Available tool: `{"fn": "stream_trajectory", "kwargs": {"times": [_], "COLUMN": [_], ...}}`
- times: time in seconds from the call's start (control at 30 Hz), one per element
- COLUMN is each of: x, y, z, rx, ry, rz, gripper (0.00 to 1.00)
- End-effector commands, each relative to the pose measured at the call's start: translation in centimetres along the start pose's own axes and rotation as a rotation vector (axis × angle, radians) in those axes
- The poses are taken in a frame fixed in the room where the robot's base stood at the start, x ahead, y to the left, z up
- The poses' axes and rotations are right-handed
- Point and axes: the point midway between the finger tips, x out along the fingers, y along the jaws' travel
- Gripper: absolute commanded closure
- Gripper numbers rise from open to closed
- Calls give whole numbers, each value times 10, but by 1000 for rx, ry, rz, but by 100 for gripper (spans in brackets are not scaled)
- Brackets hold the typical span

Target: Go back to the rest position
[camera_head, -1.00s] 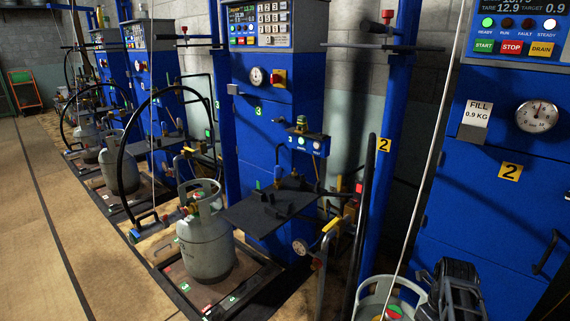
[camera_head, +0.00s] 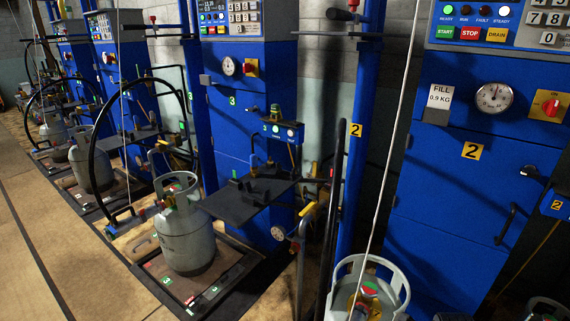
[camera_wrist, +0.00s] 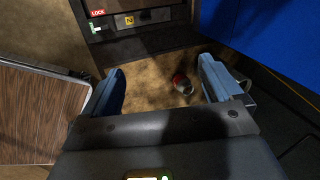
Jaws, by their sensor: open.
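My gripper (camera_wrist: 160,72) shows in the wrist view, with its two blue fingers spread apart and nothing between them. It points down at a brown floor. A small red and grey object (camera_wrist: 182,84) lies below, between the fingers in the picture but apart from them. In the head view only a dark bit, perhaps of my arm, shows at the bottom edge; the fingers are not in that view.
A grey gas cylinder (camera_head: 365,290) stands before the blue station 2 cabinet (camera_head: 470,200). Another cylinder (camera_head: 186,240) stands on the station 3 scale. A wood-topped surface (camera_wrist: 40,110) is at the left in the wrist view. Open floor (camera_head: 40,250) lies left.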

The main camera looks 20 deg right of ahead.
Motion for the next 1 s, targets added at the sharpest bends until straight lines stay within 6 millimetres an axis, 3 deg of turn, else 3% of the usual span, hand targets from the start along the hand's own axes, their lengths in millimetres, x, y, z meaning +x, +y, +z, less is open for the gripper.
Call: {"fn": "stream_trajectory", "kwargs": {"times": [0.1, 0.27, 0.47, 0.77, 1.0], "x": [-6, -26, -70, -170, -276], "y": [28, 61, 106, 178, 224], "z": [-22, -37, -46, -47, -46], "rx": [-233, -547, -922, -1408, -1692], "ry": [-5, -17, -30, -34, 11], "rz": [-106, -250, -431, -727, -992], "gripper": [8, 8, 8, 8, 8]}}
